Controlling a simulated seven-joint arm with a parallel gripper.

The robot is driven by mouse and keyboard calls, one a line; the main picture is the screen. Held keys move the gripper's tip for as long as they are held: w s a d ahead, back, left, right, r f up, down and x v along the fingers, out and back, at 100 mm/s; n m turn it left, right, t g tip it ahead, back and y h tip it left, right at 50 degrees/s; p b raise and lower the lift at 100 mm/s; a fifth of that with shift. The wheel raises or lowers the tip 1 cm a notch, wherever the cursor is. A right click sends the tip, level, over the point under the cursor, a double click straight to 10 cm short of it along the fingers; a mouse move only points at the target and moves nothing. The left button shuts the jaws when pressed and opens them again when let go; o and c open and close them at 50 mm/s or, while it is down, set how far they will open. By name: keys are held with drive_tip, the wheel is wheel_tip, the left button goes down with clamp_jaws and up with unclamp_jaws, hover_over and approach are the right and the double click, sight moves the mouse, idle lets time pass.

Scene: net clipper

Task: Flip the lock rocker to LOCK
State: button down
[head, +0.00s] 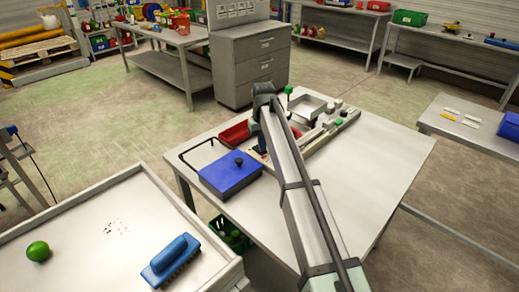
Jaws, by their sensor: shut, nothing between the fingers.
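The net clipper (322,132) appears to be the long bench unit along the far side of the table (385,158), with a green knob (288,90) at its far end. The lock rocker cannot be made out; it is too small or behind my arm. My arm reaches over the table from the bottom and bends downward at the unit. My gripper (260,151) seems to be the dark end low beside the red tray (235,133), partly covered by my arm. It looks shut and empty. Whether it touches anything cannot be told.
A blue box (231,174) with a dark knob stands at the table's left front, near a dark bent rail. A grey tray (307,104) lies at the far side. The table's right part is clear. A white-topped bench with a blue brush (172,259) and green ball (38,251) is front left.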

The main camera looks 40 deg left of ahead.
wheel_tip(320, 180, up, 7)
idle(0.8)
drive_tip(key=shift+f, duration=0.15)
idle(0.3)
